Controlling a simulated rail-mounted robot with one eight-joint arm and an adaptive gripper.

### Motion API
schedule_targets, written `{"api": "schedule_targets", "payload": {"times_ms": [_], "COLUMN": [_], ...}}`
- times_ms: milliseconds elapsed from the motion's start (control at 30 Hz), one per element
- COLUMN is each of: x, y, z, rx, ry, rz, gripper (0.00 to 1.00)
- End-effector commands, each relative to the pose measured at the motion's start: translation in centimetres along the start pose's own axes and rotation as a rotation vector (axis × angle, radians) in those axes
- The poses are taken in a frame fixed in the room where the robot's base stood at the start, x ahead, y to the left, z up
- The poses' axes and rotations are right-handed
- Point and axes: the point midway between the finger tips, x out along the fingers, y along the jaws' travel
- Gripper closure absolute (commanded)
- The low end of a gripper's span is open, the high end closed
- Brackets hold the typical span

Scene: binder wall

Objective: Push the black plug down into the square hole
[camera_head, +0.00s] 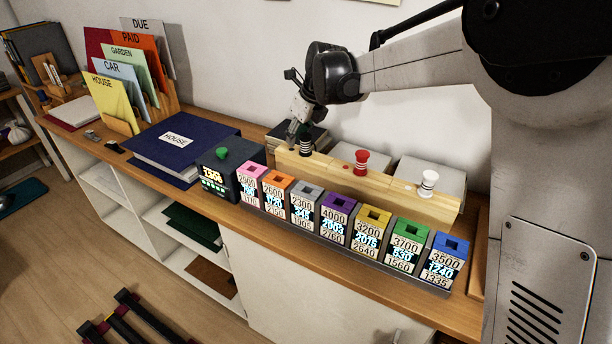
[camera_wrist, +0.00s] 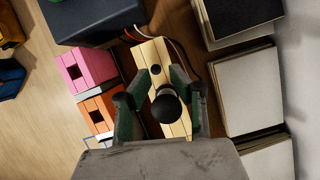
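The black plug (camera_head: 305,143) stands upright at the left part of a long pale wooden block (camera_head: 400,192). Its round head shows in the wrist view (camera_wrist: 166,104), on the line between my two fingers. My gripper (camera_head: 294,130) is just beside and above the plug in the head view. In the wrist view my gripper (camera_wrist: 158,98) has its fingers apart, one on each side of the plug head; whether they touch it is unclear. A small dark hole (camera_wrist: 155,69) shows in the block beyond the plug. The plug's lower end is hidden.
A red plug (camera_head: 361,160) and a white plug (camera_head: 428,182) stand farther right on the block. A row of coloured square-holed blocks (camera_head: 337,215) stands in front. A dark box with a green knob (camera_head: 222,155) is at left. Pale stacks (camera_wrist: 248,90) lie behind.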

Motion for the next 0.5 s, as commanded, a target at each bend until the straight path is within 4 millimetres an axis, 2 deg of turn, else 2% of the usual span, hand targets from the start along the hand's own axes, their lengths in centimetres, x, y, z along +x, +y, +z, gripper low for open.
{"api": "schedule_targets", "payload": {"times_ms": [300, 500], "x": [-5.2, -7.4], "y": [0.0, 0.0], "z": [2.2, 3.0], "rx": [0.0, 0.0], "ry": [0.0, 0.0], "rz": [0.0, 0.0], "gripper": [0.8, 0.8]}}
